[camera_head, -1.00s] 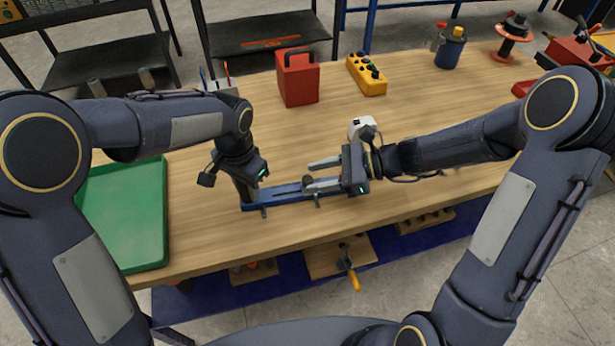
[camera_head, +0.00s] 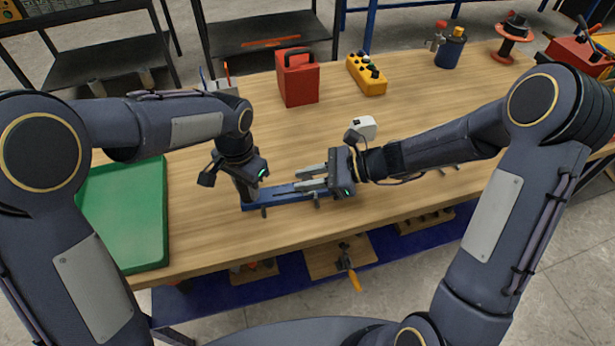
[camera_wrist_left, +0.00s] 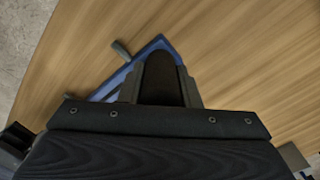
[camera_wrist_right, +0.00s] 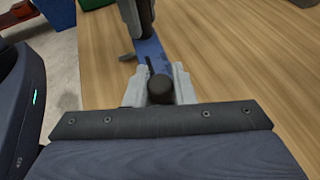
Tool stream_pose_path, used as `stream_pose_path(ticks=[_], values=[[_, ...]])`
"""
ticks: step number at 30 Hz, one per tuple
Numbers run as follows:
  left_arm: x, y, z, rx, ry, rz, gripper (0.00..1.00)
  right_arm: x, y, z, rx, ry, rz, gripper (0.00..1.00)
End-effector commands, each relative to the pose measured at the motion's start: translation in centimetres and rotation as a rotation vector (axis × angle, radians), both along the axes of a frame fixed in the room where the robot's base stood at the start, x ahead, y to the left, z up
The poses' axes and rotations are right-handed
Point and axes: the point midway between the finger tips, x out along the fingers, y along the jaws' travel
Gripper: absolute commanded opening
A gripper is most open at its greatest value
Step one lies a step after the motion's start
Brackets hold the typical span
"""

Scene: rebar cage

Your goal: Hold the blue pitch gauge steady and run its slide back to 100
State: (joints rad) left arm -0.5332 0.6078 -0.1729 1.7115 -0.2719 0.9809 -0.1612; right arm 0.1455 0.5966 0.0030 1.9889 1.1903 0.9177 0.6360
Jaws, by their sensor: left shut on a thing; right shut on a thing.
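The blue pitch gauge (camera_head: 288,195) lies flat near the front edge of the wooden bench. It also shows in the left wrist view (camera_wrist_left: 152,48) and in the right wrist view (camera_wrist_right: 151,52). My left gripper (camera_head: 246,198) is shut on a dark upright part at its left end; in the left wrist view the fingers flank this part (camera_wrist_left: 162,80). My right gripper (camera_head: 312,178) comes in from the right and is shut on the dark round knob of the slide (camera_wrist_right: 160,88). The scale marks are too small to read, and the right end is partly hidden.
A green tray (camera_head: 160,215) is at the left. A red box (camera_head: 298,85), a yellow button box (camera_head: 367,76) and a blue container (camera_head: 450,50) stand behind. A white object (camera_head: 364,127) is just behind my right gripper. The bench's middle is mostly clear.

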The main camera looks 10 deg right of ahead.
Motion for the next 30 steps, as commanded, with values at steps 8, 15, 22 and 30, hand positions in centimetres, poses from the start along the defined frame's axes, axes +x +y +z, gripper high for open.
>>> stream_pose_path(ticks=[8, 15, 22, 30], values=[[0.0, 0.0, 0.1, -0.001, -0.002, 0.000, 0.00, -0.1, 1.4, 0.0, 0.002, -0.001, 0.001, 0.00], [0.0, -0.1, 0.1, -0.002, -0.001, -0.001, 0.00, -0.2, 3.9, 0.0, 0.000, 0.001, -0.001, 0.00], [0.0, -0.1, 0.1, -0.002, -0.001, -0.002, 0.00, -0.2, 3.8, 0.0, 0.000, 0.000, -0.001, 0.28], [0.0, -0.1, 0.1, -0.001, -0.002, -0.001, 0.00, -0.3, 3.8, 0.0, 0.000, 0.000, -0.001, 0.45]])
